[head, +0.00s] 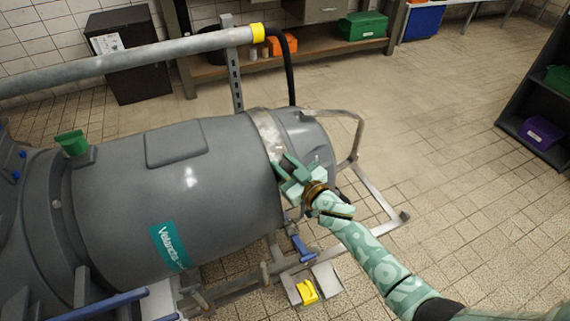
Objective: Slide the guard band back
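The guard band (266,133) is a pale, worn metal strip curving around the right end of a large grey cylindrical machine (190,185). My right gripper (287,167) reaches in from the lower right, at the lower visible part of the band. Its green fingers are a little apart, with a small dark part between them. I cannot tell whether they grip that part or only stand around it. The gripper hides the band's lower stretch. My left gripper is out of view.
A bent metal frame (358,135) stands right of the machine's end, with a base rail below. A grey pipe (150,55) with a yellow end runs above. A yellow pedal (306,291) sits low in front. The tiled floor at right is clear.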

